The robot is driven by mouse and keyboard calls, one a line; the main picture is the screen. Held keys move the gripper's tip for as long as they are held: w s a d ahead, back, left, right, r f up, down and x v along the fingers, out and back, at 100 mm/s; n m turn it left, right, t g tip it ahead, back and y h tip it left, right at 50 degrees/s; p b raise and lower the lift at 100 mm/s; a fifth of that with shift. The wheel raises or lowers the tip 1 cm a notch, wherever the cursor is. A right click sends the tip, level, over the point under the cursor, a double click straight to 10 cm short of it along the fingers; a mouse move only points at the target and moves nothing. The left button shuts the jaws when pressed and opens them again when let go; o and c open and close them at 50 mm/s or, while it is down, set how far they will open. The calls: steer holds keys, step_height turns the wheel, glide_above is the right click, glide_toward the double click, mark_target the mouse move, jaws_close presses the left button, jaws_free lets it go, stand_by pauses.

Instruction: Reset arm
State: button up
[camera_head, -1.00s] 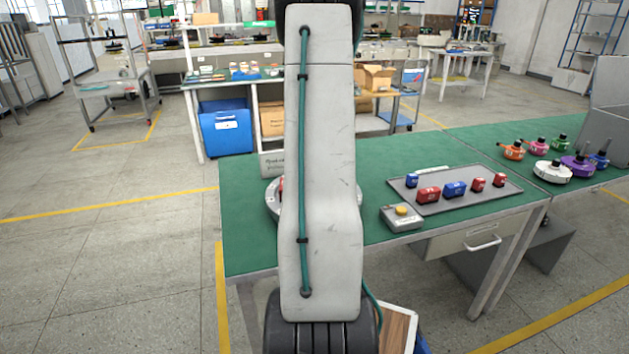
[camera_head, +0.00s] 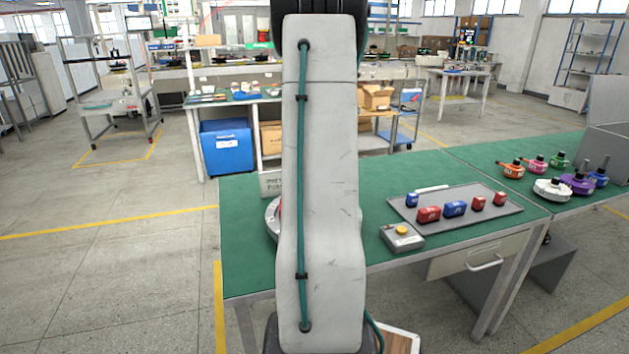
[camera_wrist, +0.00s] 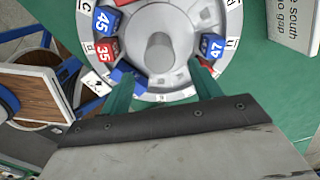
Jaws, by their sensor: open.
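My gripper (camera_wrist: 162,88) shows in the wrist view as two green fingers spread apart with nothing held between them. Beyond the fingertips is a round grey hub (camera_wrist: 190,20) with a central post. Blue blocks marked 45 (camera_wrist: 104,20) and 47 (camera_wrist: 212,46) and a red block marked 35 (camera_wrist: 105,48) sit around its ring. My gripper is out of sight there.
On the green bench (camera_head: 240,265), a grey tray (camera_head: 505,212) holds several red and blue blocks. Several coloured knobbed parts (camera_head: 553,190) stand at right. A lettered sign (camera_wrist: 292,22) stands by the hub. Open floor lies left.

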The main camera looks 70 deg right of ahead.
stand_by(0.7)
steer(key=w+a+r+n, duration=0.3)
steer(key=a+r+n, duration=0.15)
steer(key=a, duration=0.55)
steer(key=w+a+r+n, duration=0.35)
steer(key=a+n, duration=0.25)
steer(key=a, duration=0.5)
steer(key=w+a+r+n, duration=0.3)
steer(key=a+r+n, duration=0.15)
steer(key=a, duration=0.55)
steer(key=s+a+n, duration=0.7)
steer(key=a+n, duration=0.1)
steer(key=a, duration=0.2)
steer(key=s+a+f+n+t, duration=0.1)
steer(key=s+a+n, duration=0.5)
steer(key=a, duration=0.5)
steer(key=n, duration=0.2)
steer(key=shift+s+a+n, duration=0.15)
steer(key=shift+s+n, duration=0.25)
